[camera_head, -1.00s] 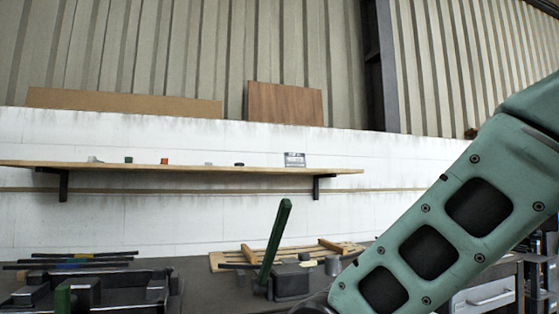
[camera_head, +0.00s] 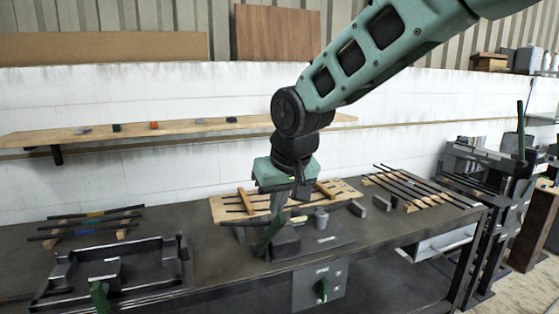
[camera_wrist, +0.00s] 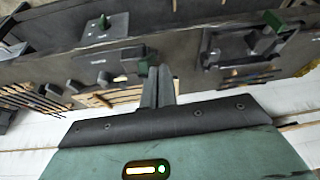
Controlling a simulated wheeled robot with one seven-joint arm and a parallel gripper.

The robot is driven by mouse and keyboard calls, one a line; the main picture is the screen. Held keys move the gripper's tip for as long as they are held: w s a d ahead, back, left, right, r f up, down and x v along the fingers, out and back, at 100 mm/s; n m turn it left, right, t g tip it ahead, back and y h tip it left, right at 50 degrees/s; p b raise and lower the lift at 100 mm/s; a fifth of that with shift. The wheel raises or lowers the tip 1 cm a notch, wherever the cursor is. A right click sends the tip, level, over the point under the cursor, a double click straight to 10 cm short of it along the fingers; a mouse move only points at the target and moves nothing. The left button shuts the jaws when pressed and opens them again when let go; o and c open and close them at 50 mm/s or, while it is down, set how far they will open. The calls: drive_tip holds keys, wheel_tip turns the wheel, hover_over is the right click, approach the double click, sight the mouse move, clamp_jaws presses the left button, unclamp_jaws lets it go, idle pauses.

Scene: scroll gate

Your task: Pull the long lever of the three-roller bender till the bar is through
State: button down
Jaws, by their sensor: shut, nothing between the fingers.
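A green lever (camera_head: 270,234) rises from a dark block-like machine (camera_head: 285,243) at the middle of the workbench. I cannot tell for sure that this is the three-roller bender. My gripper (camera_head: 280,206) hangs fingers down just over the lever and hides its upper part. In the wrist view my gripper (camera_wrist: 158,72) shows shut fingers with nothing between them. A green end (camera_wrist: 143,67) shows beside the fingertips there; I cannot tell whether they touch. The rollers and the bar cannot be made out.
A dark fixture (camera_head: 175,275) with a green handle (camera_head: 100,297) stands at the bench's left. Pallets with bars (camera_head: 420,187) lie behind and right. A floor machine with a green lever (camera_head: 520,130) stands far right. A shelf (camera_head: 80,135) runs along the wall.

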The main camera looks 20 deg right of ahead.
drive_tip(key=w+d+r+m+p, duration=0.15)
drive_tip(key=w+r+p, duration=0.3)
drive_tip(key=r, duration=0.45)
drive_tip(key=shift+n+t+h, duration=0.25)
drive_tip(key=shift+t+h, duration=0.05)
drive_tip(key=shift+t, duration=0.1)
drive_tip(key=x, duration=0.3)
drive_tip(key=p+x, duration=0.1)
drive_tip(key=x, duration=0.2)
drive_tip(key=d+p+x, duration=0.1)
drive_tip(key=x, duration=0.2)
drive_tip(key=shift+f, duration=0.45)
drive_tip(key=s+f, duration=0.1)
drive_tip(key=s+f+p, duration=0.1)
drive_tip(key=shift+s, duration=0.35)
drive_tip(key=shift+s+f+p, duration=0.25)
drive_tip(key=shift+f+p, duration=0.05)
